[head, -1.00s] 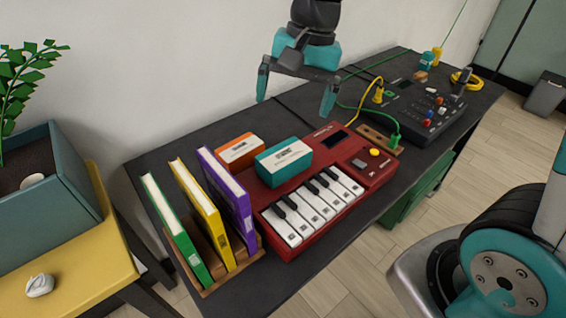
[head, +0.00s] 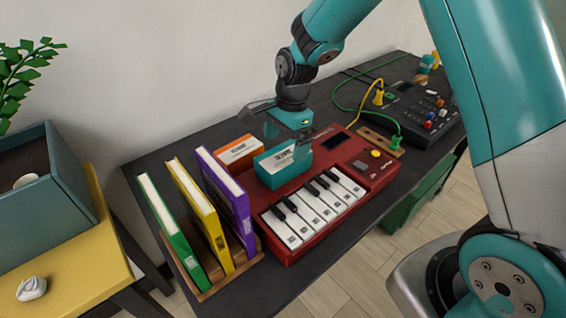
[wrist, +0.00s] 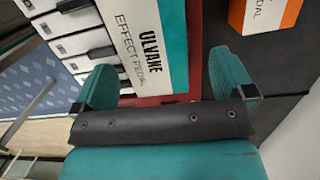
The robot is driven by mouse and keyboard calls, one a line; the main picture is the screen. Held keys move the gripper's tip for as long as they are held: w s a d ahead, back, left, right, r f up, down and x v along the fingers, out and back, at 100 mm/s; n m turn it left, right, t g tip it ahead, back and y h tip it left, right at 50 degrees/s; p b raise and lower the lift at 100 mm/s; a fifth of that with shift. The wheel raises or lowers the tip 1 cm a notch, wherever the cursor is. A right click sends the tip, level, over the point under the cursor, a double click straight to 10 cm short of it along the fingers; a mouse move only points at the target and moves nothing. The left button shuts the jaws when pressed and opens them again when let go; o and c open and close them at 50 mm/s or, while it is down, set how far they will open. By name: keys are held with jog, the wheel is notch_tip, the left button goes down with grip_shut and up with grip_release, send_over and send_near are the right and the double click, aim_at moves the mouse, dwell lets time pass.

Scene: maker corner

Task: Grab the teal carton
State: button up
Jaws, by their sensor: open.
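The teal carton (head: 271,168) lies on the red keyboard (head: 310,208), its white label facing up. In the wrist view the carton (wrist: 150,45), lettered "ULVANE EFFECT PEDAL", lies between the two spread fingers of my gripper (wrist: 168,78). A gap shows between the carton and the right finger. The left finger is close to the carton's other edge; I cannot tell whether they touch.
An orange carton (head: 239,151) sits just behind and left of the teal one. Purple (head: 229,200), yellow (head: 203,217) and green (head: 172,236) books stand in a wooden rack at left. Cables and a dark mixer (head: 424,112) lie to the right.

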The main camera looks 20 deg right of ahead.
aim_at(284, 154)
jog(key=f, duration=0.3)
jog(key=s+a+f, duration=0.1)
jog(key=f, duration=0.1)
jog(key=shift+f, duration=0.25)
jog(key=shift+c, duration=0.2)
jog(key=c, duration=1)
